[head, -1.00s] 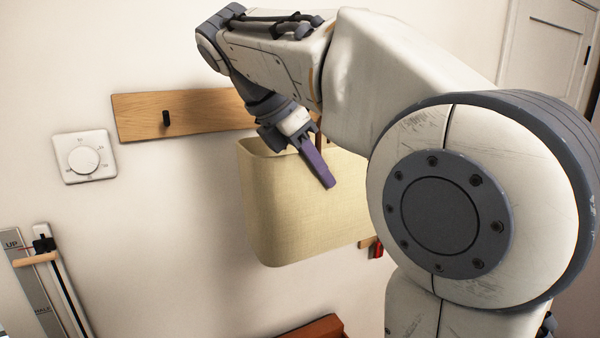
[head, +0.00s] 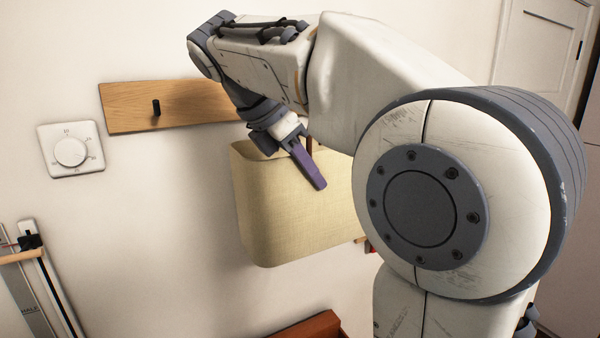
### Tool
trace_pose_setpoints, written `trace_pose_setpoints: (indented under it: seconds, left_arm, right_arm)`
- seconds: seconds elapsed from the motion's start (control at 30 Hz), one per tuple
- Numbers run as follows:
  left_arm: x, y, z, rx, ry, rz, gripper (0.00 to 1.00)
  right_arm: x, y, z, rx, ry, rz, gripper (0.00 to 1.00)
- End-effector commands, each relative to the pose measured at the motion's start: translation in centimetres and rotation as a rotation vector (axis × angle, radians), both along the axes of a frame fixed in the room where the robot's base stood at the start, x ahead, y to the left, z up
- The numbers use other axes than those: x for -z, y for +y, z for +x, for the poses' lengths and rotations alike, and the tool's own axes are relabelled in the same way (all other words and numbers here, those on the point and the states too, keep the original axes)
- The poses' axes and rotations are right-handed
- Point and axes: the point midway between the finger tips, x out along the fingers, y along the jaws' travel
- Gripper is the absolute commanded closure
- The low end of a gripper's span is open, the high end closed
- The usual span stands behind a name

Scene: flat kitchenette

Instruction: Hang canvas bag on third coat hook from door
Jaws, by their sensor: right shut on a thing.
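The canvas bag (head: 290,215) is beige and hangs upright below my right gripper, in front of the wall. My right gripper (head: 308,168) is at the bag's top edge. One purple finger shows in front of the bag; the other finger and the grip point are hidden. A wooden coat rail (head: 125,98) is on the wall behind, up and left of the bag. One black coat hook (head: 156,107) shows on it; the rest of the rail is hidden by my right arm. The door (head: 538,50) is at the upper right. My left gripper is out of view.
A white thermostat dial (head: 70,151) is on the wall left of the rail. A grey measuring scale with a wooden slider (head: 20,256) is at the lower left. A reddish-brown piece of furniture (head: 312,326) is below the bag. Bare wall lies left of the bag.

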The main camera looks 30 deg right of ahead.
Motion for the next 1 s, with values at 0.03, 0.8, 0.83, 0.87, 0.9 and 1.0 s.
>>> trace_pose_setpoints:
  seconds: [0.03,0.8,0.83,0.87,0.9,1.0]
  left_arm:
    - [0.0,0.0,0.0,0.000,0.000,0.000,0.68]
    - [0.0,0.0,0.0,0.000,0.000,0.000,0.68]
    - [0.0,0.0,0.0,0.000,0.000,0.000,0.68]
    - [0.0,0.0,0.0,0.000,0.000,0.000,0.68]
    - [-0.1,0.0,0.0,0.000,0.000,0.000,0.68]
    - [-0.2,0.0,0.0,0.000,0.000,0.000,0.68]
  right_arm:
    - [-0.1,0.0,0.0,0.001,-0.003,-0.001,1.00]
    - [-0.2,0.3,0.1,-0.002,0.002,0.001,0.59]
    - [-0.4,0.5,0.1,-0.003,0.001,0.001,0.59]
    - [-0.7,0.6,0.1,-0.004,0.001,0.001,0.59]
    - [-1.1,0.9,0.1,-0.004,-0.001,0.000,0.59]
    - [-2.6,2.0,0.2,-0.006,-0.003,0.001,0.59]
